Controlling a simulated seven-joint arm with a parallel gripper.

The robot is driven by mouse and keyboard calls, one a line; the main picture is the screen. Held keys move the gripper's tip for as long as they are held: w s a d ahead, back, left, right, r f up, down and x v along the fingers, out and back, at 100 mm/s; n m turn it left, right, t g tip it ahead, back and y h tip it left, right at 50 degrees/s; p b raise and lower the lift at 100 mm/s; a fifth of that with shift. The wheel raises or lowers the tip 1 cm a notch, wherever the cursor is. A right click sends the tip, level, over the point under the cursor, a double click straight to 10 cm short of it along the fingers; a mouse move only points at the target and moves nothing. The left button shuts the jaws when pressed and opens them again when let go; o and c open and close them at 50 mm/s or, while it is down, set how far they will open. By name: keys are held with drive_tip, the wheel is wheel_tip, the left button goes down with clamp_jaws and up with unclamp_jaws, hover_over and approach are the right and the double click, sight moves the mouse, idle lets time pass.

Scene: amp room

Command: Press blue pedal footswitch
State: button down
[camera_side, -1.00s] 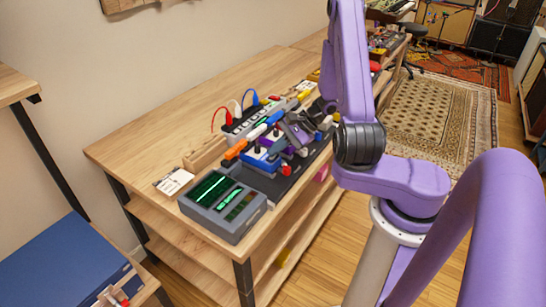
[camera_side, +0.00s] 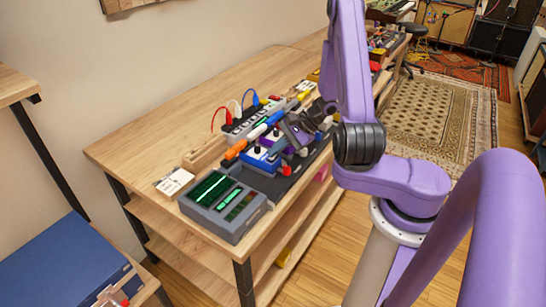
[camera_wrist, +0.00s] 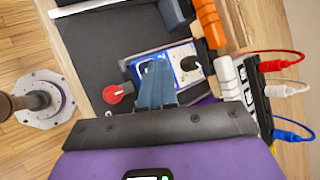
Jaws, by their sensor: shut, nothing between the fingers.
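The blue pedal (camera_side: 262,158) sits on the dark board on the bench, behind the grey meter box. In the wrist view the blue pedal (camera_wrist: 186,60) shows its pale face and a dark knob. My gripper (camera_wrist: 157,68) is shut and empty, its fingers covering part of the pedal's lower left side in that view. In the side view my gripper (camera_side: 285,127) is above and to the right of the blue pedal, near the purple pedal (camera_side: 277,141). Whether the fingertips touch the blue pedal cannot be told from the wrist view; the side view suggests a gap.
A red plug (camera_wrist: 113,94) is at the pedal's left, with orange (camera_wrist: 208,22) and white (camera_wrist: 228,78) plugs at its right. A power strip (camera_side: 240,121) with coloured cables runs behind. The grey meter box (camera_side: 223,205) stands at the near bench edge.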

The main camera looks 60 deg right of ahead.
sight(276, 157)
drive_tip(key=shift+r, duration=0.65)
drive_tip(key=shift+r, duration=2.55)
